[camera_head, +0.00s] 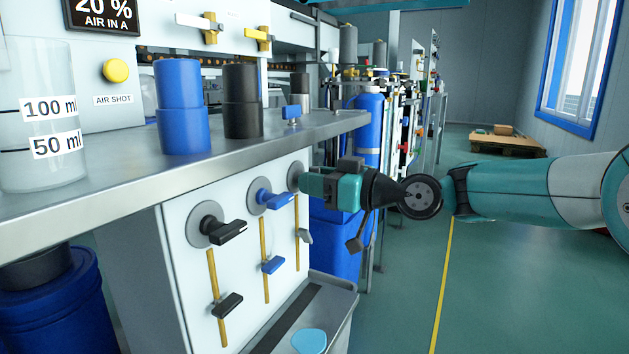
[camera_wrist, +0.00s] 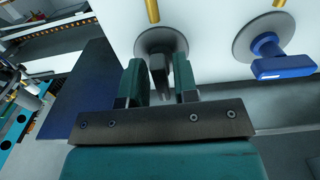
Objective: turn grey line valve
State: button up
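The grey line valve is the farthest of three round valves on the white panel. In the head view its disc (camera_head: 295,176) shows just left of my gripper (camera_head: 312,183), which hides its handle. In the wrist view the grey valve's handle (camera_wrist: 159,72) stands between the two fingers of my gripper (camera_wrist: 160,85). The fingers are apart, one on each side of the handle, with narrow gaps visible. The fingertips are close to the disc.
The blue valve (camera_head: 270,197) is beside the grey one, and the black valve (camera_head: 218,230) is nearer. Small levers on yellow pipes sit below, including a grey one (camera_head: 305,236). The steel counter edge (camera_head: 230,150) overhangs the panel. Open floor (camera_head: 490,260) lies right.

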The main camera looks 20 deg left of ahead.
jog(key=shift+o, duration=0.5)
jog(key=shift+d, duration=0.15)
jog(key=s+d+p, duration=0.1)
jog(key=d+p, duration=0.2)
jog(key=d, duration=1.4)
jog(key=shift+s+p, duration=0.2)
jog(key=shift+p, duration=0.1)
